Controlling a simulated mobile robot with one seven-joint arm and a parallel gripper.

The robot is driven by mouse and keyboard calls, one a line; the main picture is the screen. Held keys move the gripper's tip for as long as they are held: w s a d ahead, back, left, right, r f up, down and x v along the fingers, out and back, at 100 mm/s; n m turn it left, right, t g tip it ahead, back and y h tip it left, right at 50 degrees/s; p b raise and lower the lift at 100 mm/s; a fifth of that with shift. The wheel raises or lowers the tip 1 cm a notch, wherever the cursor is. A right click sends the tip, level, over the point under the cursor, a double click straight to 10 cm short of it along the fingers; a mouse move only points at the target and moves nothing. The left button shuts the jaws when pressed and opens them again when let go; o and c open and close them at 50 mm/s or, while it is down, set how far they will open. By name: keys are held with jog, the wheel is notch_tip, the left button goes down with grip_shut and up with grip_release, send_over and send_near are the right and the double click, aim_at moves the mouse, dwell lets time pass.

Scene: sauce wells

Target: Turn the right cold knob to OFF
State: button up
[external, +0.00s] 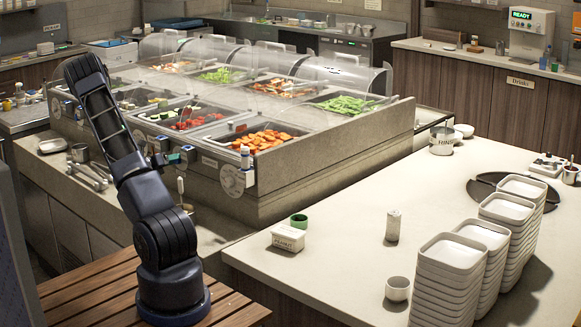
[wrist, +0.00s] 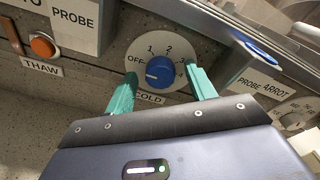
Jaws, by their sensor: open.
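A white round dial (wrist: 176,47) with a blue knob (wrist: 159,70) is straight ahead in the wrist view, above a COLD label. It is marked OFF at the left, then numbers around the top. In the external view my gripper (external: 180,157) is at the counter front, left of another white dial (external: 235,181) at the right end. Part of a further dial (wrist: 292,116) shows at the wrist view's right edge.
An orange THAW button (wrist: 42,46) is left of the dial. Food pans (external: 265,137) fill the counter above. A white tub (external: 288,238) and stacked plates (external: 455,250) stand on the right-hand worktop.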

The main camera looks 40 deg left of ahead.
jog(key=s+r, duration=0.1)
jog(key=s, duration=0.9)
jog(key=shift+s, duration=0.4)
jog(key=shift+w, duration=0.1)
jog(key=w+d+r+m+g+h, duration=0.3)
jog(key=d+r+m, duration=0.35)
jog(key=d, duration=0.65)
jog(key=w+d+r+m+g+h, duration=0.1)
jog(key=w+d+r+m+g, duration=0.3)
jog(key=d+m, duration=0.65)
jog(key=w+d+r+m+g+h, duration=0.2)
jog(key=d+r+m+g, duration=0.3)
jog(key=d, duration=1.1)
jog(key=s+d+r+m+g+y, duration=0.1)
jog(key=s+d+r+m, duration=0.3)
jog(key=d, duration=0.3)
jog(key=s+d+r+m+g+y, duration=0.1)
jog(key=s+d+r+m, duration=0.25)
jog(key=d+m, duration=0.35)
jog(key=s+d+r+m+y, duration=0.1)
jog(key=s+d+m+y, duration=0.1)
jog(key=s+m, duration=0.3)
jog(key=s+d+r+m+t+y, duration=0.1)
jog(key=s+d+m, duration=0.3)
jog(key=s, duration=0.5)
jog(key=shift+d+r+m+t+y, duration=0.3)
jog(key=shift+d+m+y, duration=0.1)
jog(key=shift+d+y, duration=0.15)
